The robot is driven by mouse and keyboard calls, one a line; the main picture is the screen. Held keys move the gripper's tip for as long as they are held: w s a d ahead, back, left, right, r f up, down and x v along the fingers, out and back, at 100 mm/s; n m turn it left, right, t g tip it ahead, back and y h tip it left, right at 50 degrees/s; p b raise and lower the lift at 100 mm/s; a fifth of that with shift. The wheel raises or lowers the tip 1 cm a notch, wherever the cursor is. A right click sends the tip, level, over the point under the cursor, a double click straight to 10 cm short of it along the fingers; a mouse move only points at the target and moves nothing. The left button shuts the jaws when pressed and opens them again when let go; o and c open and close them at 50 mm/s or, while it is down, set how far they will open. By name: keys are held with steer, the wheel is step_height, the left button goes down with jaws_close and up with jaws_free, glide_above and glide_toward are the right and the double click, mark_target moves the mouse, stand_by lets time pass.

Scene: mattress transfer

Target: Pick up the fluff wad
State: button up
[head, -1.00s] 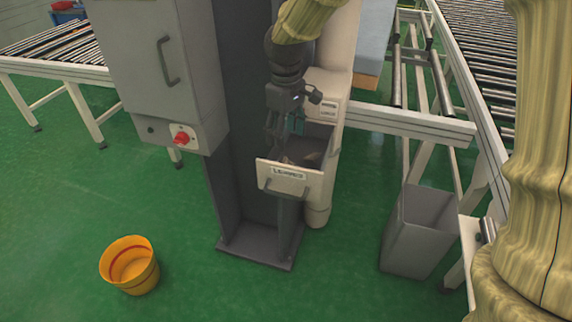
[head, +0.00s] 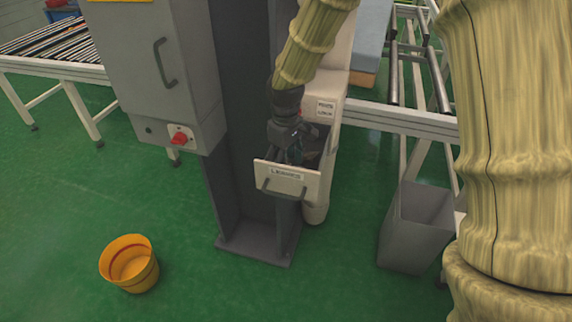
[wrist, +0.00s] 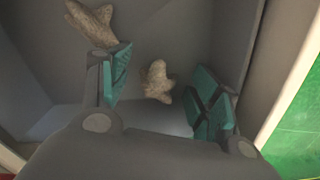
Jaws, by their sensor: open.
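My gripper (wrist: 162,98) is open, its teal-padded fingers down inside an open drawer (head: 287,179) on the front of the cream machine. In the wrist view a small beige fluff wad (wrist: 158,82) lies on the grey drawer floor between the two fingers, not touching either as far as I can see. A second, longer fluff wad (wrist: 90,22) lies farther off at the upper left, beyond the left finger. In the head view my gripper (head: 294,156) hides most of the drawer's inside, and I cannot make out the wads there.
The drawer walls (wrist: 232,45) stand close to the fingers on the right. A yellow bucket (head: 130,265) stands on the green floor at left. A grey bin (head: 415,230) stands at right. A grey cabinet (head: 160,70) with a red knob is left of the drawer.

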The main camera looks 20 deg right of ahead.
steer(key=shift+f, duration=0.15)
steer(key=c, duration=1)
